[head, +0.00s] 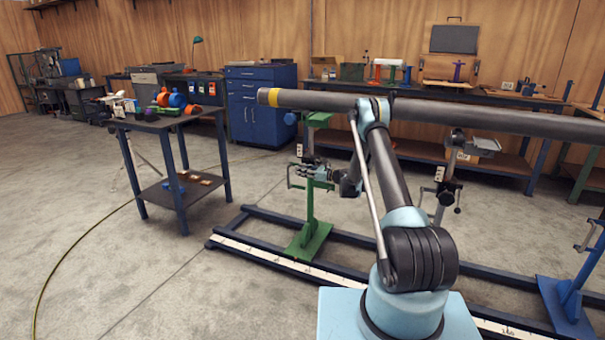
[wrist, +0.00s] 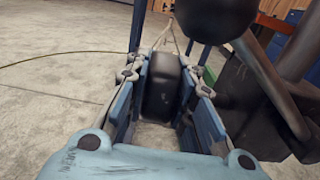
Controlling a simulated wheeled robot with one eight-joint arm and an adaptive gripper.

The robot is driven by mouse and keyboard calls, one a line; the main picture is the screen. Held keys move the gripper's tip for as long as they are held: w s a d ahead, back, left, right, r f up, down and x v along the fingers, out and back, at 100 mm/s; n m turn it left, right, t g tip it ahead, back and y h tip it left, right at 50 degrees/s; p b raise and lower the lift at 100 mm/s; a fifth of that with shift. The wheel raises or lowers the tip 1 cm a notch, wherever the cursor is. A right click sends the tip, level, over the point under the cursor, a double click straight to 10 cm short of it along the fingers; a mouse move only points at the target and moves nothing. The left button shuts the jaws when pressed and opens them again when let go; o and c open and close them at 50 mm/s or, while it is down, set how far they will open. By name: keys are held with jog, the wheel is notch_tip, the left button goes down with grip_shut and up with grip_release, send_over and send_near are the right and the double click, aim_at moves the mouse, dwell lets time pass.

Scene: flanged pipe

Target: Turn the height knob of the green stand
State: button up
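The green stand (head: 310,206) stands upright on the dark floor rail, under the left part of the long pipe. My gripper (head: 321,173) is beside the stand's post, at mid height, where the stand's crank parts crowd together and are small in the head view. In the wrist view, a dark rounded knob (wrist: 162,86) fills the space between the two fingers of my gripper (wrist: 164,92), which look closed against its sides. A second dark round end on a rod (wrist: 215,14) is close by at upper right. The knob's link to the stand is hidden.
A grey stand (head: 452,172) and a blue stand (head: 570,295) are to the right. A blue table (head: 165,123) is at left.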

grip_shut()
jog(key=shift+a+g+h, duration=0.1)
jog(key=shift+g+h, duration=0.5)
jog(key=shift+h, duration=0.9)
jog(key=o, duration=0.9)
grip_release()
